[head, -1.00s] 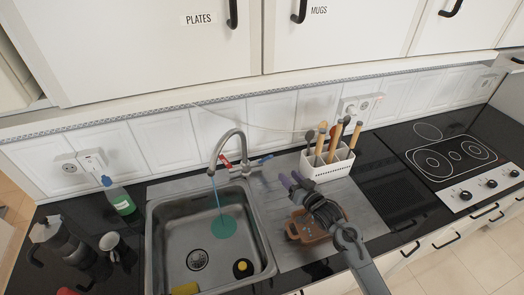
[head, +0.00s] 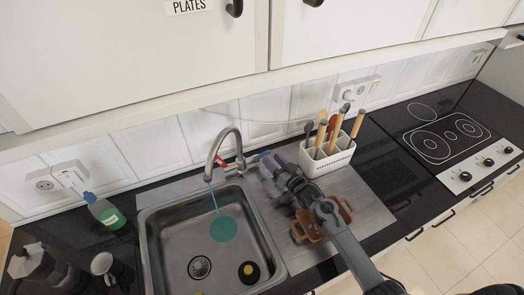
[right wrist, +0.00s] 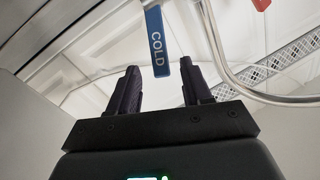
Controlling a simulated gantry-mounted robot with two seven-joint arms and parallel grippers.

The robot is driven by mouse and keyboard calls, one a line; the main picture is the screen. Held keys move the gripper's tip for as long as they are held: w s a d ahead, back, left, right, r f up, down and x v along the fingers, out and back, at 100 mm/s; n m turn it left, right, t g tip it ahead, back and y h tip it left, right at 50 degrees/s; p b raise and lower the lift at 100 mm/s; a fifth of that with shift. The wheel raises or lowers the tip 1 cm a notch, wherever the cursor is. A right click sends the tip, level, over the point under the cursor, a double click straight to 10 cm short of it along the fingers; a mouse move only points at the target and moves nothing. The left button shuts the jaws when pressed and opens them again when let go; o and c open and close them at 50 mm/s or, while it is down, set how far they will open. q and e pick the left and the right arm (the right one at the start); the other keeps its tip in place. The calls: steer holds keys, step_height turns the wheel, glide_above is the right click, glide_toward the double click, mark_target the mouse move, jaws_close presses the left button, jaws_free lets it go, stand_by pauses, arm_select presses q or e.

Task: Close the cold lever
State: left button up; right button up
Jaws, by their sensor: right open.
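The cold lever (right wrist: 157,42) is a blue bar marked COLD. In the right wrist view it hangs in the gap between my right gripper's fingers (right wrist: 160,80), which are spread apart with nothing held. In the head view the blue lever (head: 262,155) sticks out to the right of the faucet (head: 221,148). My right gripper (head: 272,168) is just beside it; whether they touch is unclear. A thin water stream (head: 214,198) runs from the spout into the sink. The red lever (head: 221,161) is on the faucet's left side. My left gripper is not in view.
The steel sink (head: 152,250) holds a teal disc (head: 223,229). A white utensil holder (head: 341,158) stands right of my gripper. A green bottle (head: 104,212) stands left of the sink.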

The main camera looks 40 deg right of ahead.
mark_target(262, 155)
steer(key=w, duration=0.7)
steer(key=shift+w+d+b, duration=0.1)
steer(key=shift+w+b, duration=0.2)
steer(key=shift+b, duration=0.1)
jaws_close()
